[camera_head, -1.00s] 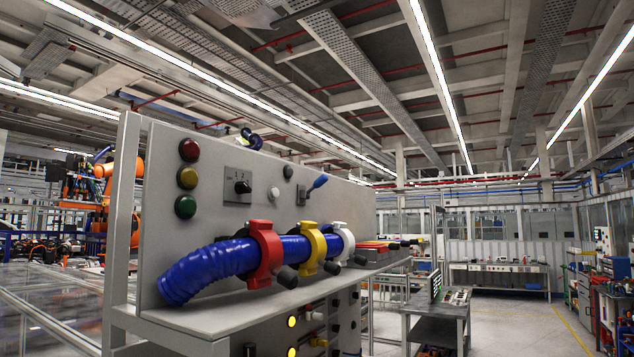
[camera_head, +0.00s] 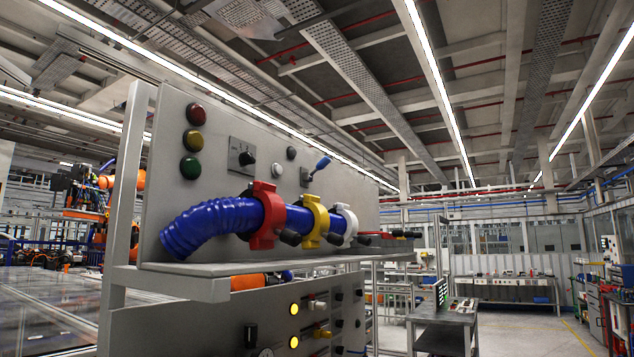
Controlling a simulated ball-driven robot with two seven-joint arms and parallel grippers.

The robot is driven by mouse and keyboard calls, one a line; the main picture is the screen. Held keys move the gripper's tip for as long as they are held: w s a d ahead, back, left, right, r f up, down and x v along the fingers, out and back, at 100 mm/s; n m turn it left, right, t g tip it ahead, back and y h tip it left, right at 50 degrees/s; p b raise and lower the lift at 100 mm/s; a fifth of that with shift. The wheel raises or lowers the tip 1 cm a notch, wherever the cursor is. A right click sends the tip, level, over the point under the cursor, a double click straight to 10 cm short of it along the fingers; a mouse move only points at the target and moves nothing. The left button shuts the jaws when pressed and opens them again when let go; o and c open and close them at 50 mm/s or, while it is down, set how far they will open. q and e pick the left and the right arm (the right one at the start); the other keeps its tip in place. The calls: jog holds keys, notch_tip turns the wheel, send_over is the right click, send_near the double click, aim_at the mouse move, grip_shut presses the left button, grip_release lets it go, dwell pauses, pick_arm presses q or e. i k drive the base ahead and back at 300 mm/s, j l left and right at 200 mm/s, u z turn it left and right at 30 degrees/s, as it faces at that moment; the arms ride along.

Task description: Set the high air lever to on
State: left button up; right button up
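A grey panel (camera_head: 167,150) stands at the left of the head view. On its upper right is a small lever with a blue handle (camera_head: 322,163), tilted up to the right from a dark plate (camera_head: 306,177). No label for the lever is readable, so I cannot confirm that it is the high air lever. A black rotary switch (camera_head: 246,158) sits left of it on a square plate. Neither of my grippers shows in the view.
A thick blue hose (camera_head: 205,224) with red (camera_head: 268,216), yellow (camera_head: 315,221) and white (camera_head: 347,225) clamps runs above a shelf (camera_head: 230,267), below the lever. A lower panel (camera_head: 225,310) carries lit yellow buttons. Open floor and a small table (camera_head: 440,313) lie to the right.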

aim_at(325, 161)
jog(key=u, duration=0.4)
jog(key=l+u, duration=0.15)
jog(key=u, duration=0.2)
jog(key=l+u, duration=0.1)
jog(key=u, duration=0.3)
jog(key=l+u, duration=0.1)
jog(key=u, duration=0.25)
jog(key=l+u, duration=0.25)
jog(key=l, duration=0.15)
jog(key=k+l+u, duration=0.2)
jog(key=l, duration=0.2)
jog(key=l+u, duration=0.25)
jog(key=l, duration=0.15)
jog(key=k+l+u, duration=0.1)
jog(key=l+u, duration=0.15)
jog(key=k+l+u, duration=0.25)
jog(key=l, duration=0.15)
jog(key=k+l+u, duration=0.2)
jog(key=i+l, duration=0.1)
jog(key=l, duration=0.05)
